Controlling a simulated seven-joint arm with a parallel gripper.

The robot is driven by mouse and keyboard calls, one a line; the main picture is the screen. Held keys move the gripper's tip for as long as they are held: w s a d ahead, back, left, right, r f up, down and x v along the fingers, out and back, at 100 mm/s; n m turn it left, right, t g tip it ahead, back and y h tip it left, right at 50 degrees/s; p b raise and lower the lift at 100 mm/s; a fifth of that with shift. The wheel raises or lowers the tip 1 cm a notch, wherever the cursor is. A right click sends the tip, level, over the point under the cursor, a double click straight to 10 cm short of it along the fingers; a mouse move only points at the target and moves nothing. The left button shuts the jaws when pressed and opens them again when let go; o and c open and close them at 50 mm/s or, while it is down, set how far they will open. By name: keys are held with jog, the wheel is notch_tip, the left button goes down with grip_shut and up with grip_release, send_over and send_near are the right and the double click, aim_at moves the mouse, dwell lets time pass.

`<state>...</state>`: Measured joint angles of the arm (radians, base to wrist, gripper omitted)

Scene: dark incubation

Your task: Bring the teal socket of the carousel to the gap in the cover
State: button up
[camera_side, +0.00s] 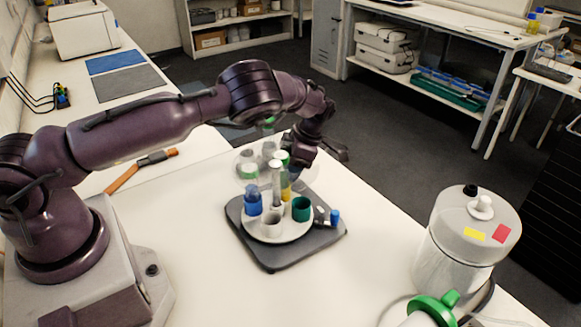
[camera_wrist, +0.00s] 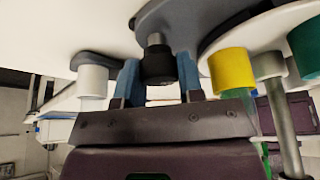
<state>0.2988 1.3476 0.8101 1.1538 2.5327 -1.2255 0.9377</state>
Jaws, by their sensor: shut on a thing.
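The carousel is a white disc (camera_side: 263,238) on a dark grey base, with a grey centre post (camera_side: 276,180). Its teal socket (camera_side: 301,208) is at the disc's right front in the side view; it also shows at the right edge of the wrist view (camera_wrist: 306,47). Blue (camera_side: 253,202), white (camera_side: 270,226) and yellow (camera_wrist: 231,69) sockets stand on the disc too. A clear cover (camera_side: 243,163) seems to be over the back; I cannot make out its gap. My gripper (camera_wrist: 158,75) is shut on a black knob (camera_wrist: 158,63) beside the disc. Its fingertips are hidden in the side view.
A small blue-ended part (camera_side: 335,216) sits at the base's right corner (camera_side: 295,252). A white cylinder (camera_wrist: 92,80) is left of my fingers in the wrist view. A lidded canister (camera_side: 465,240) stands at the right; a green-ringed item (camera_side: 436,308) is in front. The table's front middle is clear.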

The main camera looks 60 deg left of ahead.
jog(key=n, duration=0.2)
jog(key=n+h, duration=0.1)
jog(key=n, duration=0.1)
jog(key=shift+g+h, duration=0.3)
jog(key=shift+g, duration=0.1)
jog(key=shift+n+h, duration=0.8)
jog(key=shift+n, duration=1.4)
jog(key=o, duration=0.9)
jog(key=v, duration=1.3)
jog(key=shift+s+r, duration=0.1)
jog(key=shift+s, duration=0.05)
